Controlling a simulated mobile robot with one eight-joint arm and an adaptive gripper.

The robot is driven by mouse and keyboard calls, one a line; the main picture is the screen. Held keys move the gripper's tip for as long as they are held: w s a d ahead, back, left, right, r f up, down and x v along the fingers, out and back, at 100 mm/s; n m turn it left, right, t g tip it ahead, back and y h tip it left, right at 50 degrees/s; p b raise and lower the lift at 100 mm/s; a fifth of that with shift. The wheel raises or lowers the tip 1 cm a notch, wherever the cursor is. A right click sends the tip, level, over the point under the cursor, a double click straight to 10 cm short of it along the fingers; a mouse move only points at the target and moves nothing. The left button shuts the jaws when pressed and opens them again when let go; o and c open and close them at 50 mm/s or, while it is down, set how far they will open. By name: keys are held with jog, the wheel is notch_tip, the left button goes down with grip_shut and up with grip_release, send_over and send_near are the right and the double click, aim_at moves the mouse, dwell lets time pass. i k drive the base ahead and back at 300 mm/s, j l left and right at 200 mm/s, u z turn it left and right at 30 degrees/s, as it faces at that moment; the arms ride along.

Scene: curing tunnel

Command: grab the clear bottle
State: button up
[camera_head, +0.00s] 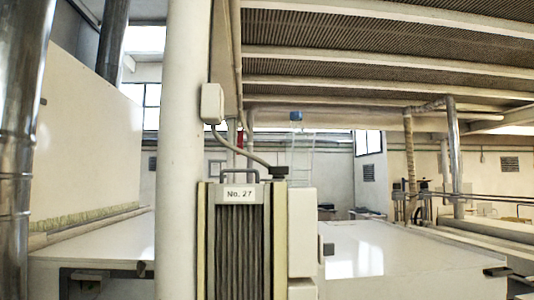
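My gripper and arm do not show in this view either. Any bottle low down or behind the machinery is hidden from here.
A pale pillar (183,130) and a ribbed unit labelled "No. 27" (240,196) stand close in the middle. White flat surfaces lie at left (105,246) and right (425,268), bare where visible. A metal pipe (18,150) rises at the left edge. A slatted ceiling (400,60) hangs overhead.

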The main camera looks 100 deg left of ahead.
aim_at(296, 142)
jog(key=u, duration=3.25)
